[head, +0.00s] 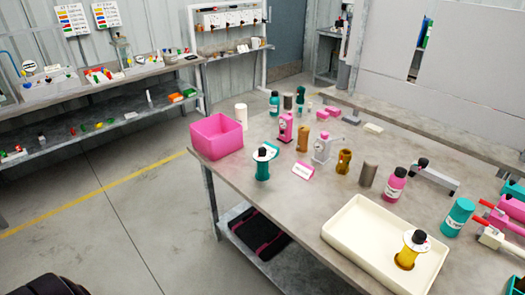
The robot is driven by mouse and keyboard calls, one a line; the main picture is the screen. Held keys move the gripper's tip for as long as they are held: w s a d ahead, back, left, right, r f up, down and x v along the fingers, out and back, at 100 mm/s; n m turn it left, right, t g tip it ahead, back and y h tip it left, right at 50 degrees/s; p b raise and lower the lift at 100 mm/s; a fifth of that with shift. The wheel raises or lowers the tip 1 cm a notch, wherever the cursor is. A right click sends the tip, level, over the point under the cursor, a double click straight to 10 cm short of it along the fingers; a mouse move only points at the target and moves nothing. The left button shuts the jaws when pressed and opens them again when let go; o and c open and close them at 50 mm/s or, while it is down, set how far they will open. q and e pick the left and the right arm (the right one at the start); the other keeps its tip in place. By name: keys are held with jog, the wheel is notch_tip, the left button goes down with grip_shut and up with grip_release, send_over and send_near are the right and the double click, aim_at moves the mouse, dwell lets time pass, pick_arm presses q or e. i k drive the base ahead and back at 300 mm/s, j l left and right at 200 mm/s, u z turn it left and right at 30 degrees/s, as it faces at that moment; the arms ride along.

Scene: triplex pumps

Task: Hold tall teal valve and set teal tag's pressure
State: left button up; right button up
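A teal valve (262,168) stands upright near the left edge of the workbench, with a white disc and a black knob on top. A small pink-framed card (303,171) lies on the bench just right of it; its writing is too small to read. A similar yellow valve (411,250) with a white disc and black knob stands in a cream tray (340,238) at the front. Neither of my grippers shows in the head view.
A pink bin (217,137) stands at the bench's left corner. Pink and grey pumps, bronze parts and a pink bottle (395,184) stand mid-bench. A teal canister (457,217) and pink and teal parts (510,207) crowd the right side. Bare bench (265,205) lies in front of the teal valve.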

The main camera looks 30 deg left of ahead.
aim_at(261, 151)
jog(key=i+j+z, duration=0.1)
jog(key=j, duration=0.6)
jog(key=j+z, duration=0.1)
jog(key=j, duration=0.55)
jog(key=i, duration=0.05)
